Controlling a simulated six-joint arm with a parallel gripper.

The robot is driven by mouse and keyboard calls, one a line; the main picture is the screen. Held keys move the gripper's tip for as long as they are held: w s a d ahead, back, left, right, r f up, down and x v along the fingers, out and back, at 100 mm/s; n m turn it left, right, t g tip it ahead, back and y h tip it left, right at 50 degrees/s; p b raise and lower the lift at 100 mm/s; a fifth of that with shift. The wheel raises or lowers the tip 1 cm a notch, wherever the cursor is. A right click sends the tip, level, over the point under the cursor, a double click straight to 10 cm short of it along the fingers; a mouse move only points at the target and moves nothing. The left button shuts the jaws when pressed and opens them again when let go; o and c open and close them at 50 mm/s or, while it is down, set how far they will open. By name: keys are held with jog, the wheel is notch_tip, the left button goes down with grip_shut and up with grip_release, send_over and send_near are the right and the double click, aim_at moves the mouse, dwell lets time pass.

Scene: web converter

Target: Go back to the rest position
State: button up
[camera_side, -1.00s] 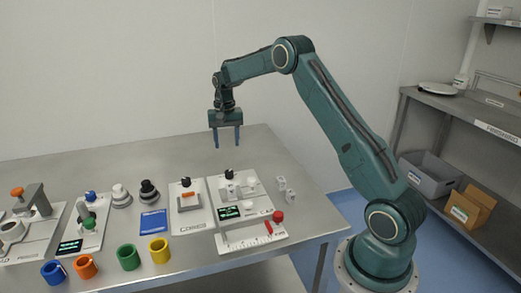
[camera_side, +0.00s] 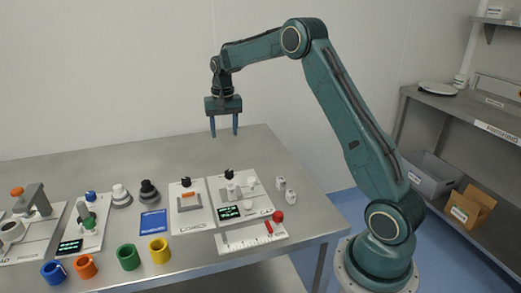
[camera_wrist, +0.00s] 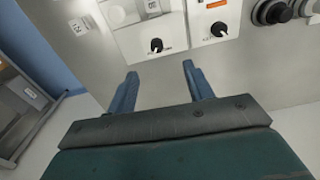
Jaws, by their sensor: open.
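My gripper (camera_side: 225,133) hangs in the air above the back part of the steel table (camera_side: 185,155), fingers pointing down. Its two blue fingers are apart with nothing between them. In the wrist view my gripper (camera_wrist: 158,80) also shows open and empty over bare table, short of the panels with black knobs.
On the table stand white panels with knobs (camera_side: 190,207), a display panel (camera_side: 240,200), a ruler strip with a red knob (camera_side: 252,238), small white blocks (camera_side: 286,189), and coloured cups (camera_side: 128,257) along the front. A shelf (camera_side: 460,120) stands at right. The table's back is clear.

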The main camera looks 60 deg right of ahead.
jog(key=s+a+r+n+t, duration=0.3)
jog(key=s+a+r+n, duration=0.2)
jog(key=s+a+r, duration=0.9)
jog(key=s+a+f+n+t, duration=0.1)
jog(key=s+a+n, duration=0.1)
jog(key=s, duration=0.7)
jog(key=s+a+f+n+t, duration=0.1)
jog(key=s+a, duration=0.4)
jog(key=s, duration=0.5)
jog(key=shift+s+a+f+n, duration=0.15)
jog(key=shift+a+f+n, duration=0.15)
jog(key=shift+n, duration=0.4)
